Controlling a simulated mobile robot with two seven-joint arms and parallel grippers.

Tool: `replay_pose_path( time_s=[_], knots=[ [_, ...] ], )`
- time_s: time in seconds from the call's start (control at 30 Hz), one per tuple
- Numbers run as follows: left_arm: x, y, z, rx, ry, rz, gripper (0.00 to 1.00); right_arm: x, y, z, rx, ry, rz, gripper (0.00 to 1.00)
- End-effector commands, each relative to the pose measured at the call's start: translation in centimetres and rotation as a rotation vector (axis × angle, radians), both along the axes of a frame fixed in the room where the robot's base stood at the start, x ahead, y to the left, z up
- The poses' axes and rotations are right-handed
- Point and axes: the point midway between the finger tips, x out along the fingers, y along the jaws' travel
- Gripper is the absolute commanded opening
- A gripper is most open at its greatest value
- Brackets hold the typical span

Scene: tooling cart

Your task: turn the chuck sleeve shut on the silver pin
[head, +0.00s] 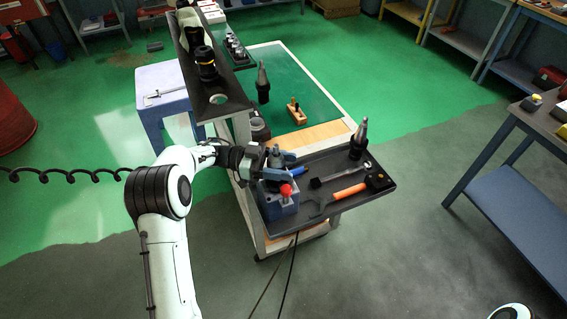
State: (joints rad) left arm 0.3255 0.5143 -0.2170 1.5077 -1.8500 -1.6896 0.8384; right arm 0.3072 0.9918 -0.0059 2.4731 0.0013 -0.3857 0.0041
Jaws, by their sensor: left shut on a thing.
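A blue block-shaped holder (277,205) with a red knob stands at the left end of the dark tray on the cart. A dark grey upright chuck sleeve (275,158) stands above the holder. My left gripper (276,168) comes in from the left and is shut on the sleeve, its fingers partly hiding it. I cannot make out the silver pin at this size. My right gripper is not in view; only a white piece of my own arm shows at the bottom right corner.
The dark tray (332,206) right of the holder carries an orange-handled tool (350,191), a hammer-like tool (340,176) and a tapered tool holder (359,138). A raised dark shelf (218,100) with tool holders stands behind my left wrist. Open floor lies right of the cart.

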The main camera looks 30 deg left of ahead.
Motion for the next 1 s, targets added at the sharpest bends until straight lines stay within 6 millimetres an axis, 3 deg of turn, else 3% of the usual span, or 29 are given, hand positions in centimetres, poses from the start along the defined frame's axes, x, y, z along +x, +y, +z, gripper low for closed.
replay_pose_path(
  time_s=[0.2,0.23,0.3,0.67,0.77,1.0],
  knots=[
    [0.0,0.1,0.0,0.001,-0.001,0.003,0.27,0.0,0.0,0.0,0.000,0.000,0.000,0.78],
    [0.0,0.1,0.0,0.001,-0.001,0.003,0.63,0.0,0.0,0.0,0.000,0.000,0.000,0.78],
    [0.0,0.1,0.0,0.001,-0.001,0.003,0.78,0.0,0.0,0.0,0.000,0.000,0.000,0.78],
    [-0.1,0.6,0.0,0.000,-0.001,0.003,0.78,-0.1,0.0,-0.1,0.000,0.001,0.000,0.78],
    [-0.4,1.9,-0.1,0.001,-0.001,0.006,0.78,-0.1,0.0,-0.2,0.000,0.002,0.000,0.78],
    [-1.9,7.1,-0.2,0.003,0.001,0.007,0.78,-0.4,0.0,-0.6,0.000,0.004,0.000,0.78]
  ],
)
